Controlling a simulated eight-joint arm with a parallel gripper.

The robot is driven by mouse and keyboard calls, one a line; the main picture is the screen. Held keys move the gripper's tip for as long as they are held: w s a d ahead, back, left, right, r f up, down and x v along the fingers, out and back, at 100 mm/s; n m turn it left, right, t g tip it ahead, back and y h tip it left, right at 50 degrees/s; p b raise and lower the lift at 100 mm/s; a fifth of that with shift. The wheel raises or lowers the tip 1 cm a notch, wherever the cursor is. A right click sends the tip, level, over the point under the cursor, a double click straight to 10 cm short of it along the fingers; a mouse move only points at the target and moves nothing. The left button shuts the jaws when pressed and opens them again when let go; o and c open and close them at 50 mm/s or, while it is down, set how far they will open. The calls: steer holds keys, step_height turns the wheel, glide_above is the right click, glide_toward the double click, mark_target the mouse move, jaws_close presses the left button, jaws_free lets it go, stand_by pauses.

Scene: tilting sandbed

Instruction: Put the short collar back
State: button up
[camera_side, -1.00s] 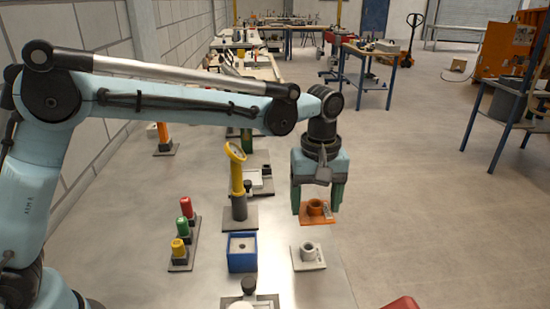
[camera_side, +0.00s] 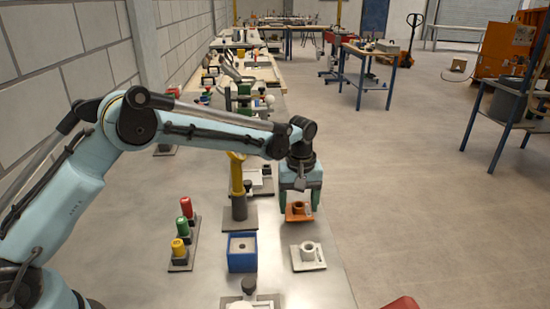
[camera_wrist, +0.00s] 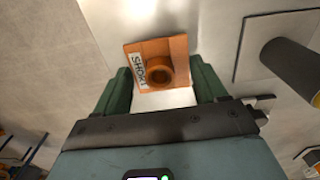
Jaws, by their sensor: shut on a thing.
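The short collar (camera_side: 299,211) is an orange square plate with a round hollow collar on it, in the side view to the right of the yellow post. In the wrist view, the plate of the short collar (camera_wrist: 158,62) carries a label reading SHORT. My gripper (camera_side: 300,203) points down and is shut on this orange piece, with green fingers at its two sides. They also show in the wrist view (camera_wrist: 161,88). I cannot tell how far the piece is above the table.
A white plate with a white collar (camera_side: 308,256) lies nearer the camera. Red, green and yellow pegs (camera_side: 183,232) stand farther left.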

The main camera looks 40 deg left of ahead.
steer(key=shift+f, duration=0.6)
steer(key=shift+f, duration=0.15)
steer(key=o, duration=1.1)
steer(key=shift+o, duration=0.2)
step_height(320, 180, up, 12)
steer(key=shift+r, duration=0.2)
